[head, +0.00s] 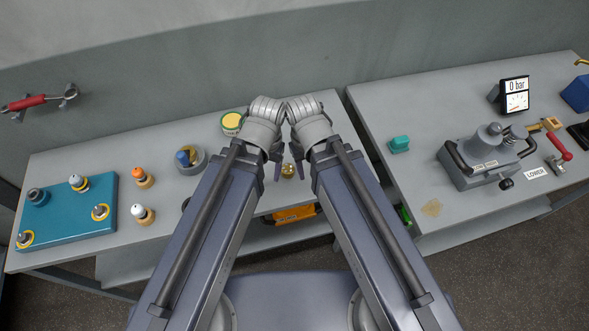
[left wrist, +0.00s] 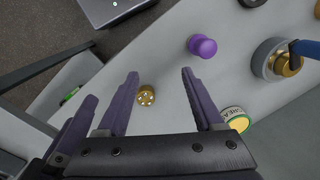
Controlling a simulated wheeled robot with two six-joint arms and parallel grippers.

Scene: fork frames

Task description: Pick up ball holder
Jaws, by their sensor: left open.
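The ball holder appears to be the small brass round piece with several holes in its top (left wrist: 146,95). It lies on the grey table, seen between the fingers of my left gripper (left wrist: 159,72) in the left wrist view. In the head view a small brass piece (head: 288,171) shows between my two wrists. My left gripper (head: 277,171) is open and empty above the table; the holder is apart from both fingers. My right gripper (head: 312,178) is close beside it, mostly hidden by its own wrist.
A purple knob (left wrist: 202,46) stands near the holder. A grease tin (head: 232,122), a grey ring with a blue-topped part (head: 188,158) and a teal plate (head: 75,222) are on the left table. A gap separates it from the right table with a grey press (head: 482,165).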

